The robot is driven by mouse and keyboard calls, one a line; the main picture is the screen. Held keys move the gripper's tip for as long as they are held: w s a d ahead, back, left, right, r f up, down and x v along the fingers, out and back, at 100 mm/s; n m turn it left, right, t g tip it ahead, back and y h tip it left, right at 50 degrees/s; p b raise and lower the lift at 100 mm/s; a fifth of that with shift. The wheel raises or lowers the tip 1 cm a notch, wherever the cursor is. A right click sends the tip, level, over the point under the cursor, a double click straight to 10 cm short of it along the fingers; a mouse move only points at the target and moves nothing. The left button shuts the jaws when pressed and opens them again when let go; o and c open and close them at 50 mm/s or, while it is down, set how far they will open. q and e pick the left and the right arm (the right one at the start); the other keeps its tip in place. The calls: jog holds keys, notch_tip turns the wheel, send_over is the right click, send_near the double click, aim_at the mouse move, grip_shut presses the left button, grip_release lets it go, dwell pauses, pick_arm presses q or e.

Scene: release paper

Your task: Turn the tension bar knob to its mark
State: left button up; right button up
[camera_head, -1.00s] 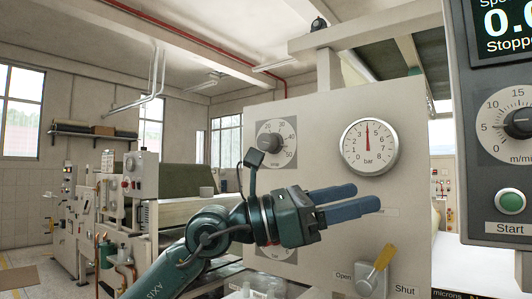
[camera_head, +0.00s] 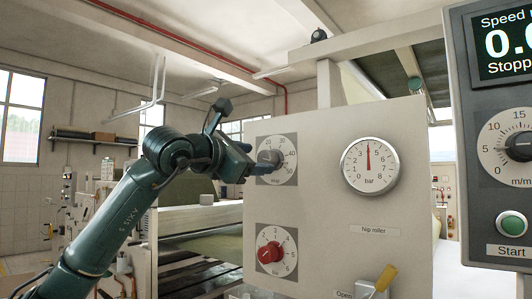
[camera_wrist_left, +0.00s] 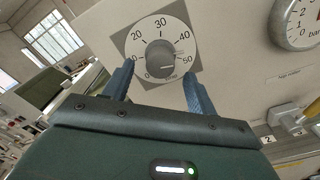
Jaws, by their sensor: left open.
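A grey round knob (camera_head: 266,158) sits on a dial plate with numbers up to 50 on the light panel; its unit label is too small to read. It also shows in the left wrist view (camera_wrist_left: 160,55), its pale line pointing right, a little below the 50. My left gripper (camera_head: 252,169) is at the dial's left side in the head view. In the wrist view the open left gripper (camera_wrist_left: 160,70) faces the dial, one finger on each side below the knob. I cannot tell whether they touch it. My right gripper is not in view.
A red knob (camera_head: 269,254) on a bar dial sits below. A round pressure gauge (camera_head: 370,166) and a yellow-handled lever (camera_head: 384,280) are to the right. A control box with a green Start button (camera_head: 511,223) stands at the far right.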

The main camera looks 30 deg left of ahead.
aim_at(263, 158)
pick_arm(q)
jog(key=w, duration=0.2)
jog(key=w+p, duration=0.1)
jog(key=w, duration=0.1)
jog(key=shift+d, duration=0.2)
jog(key=shift+w, duration=0.3)
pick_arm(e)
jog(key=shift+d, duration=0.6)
pick_arm(q)
jog(key=c, duration=1)
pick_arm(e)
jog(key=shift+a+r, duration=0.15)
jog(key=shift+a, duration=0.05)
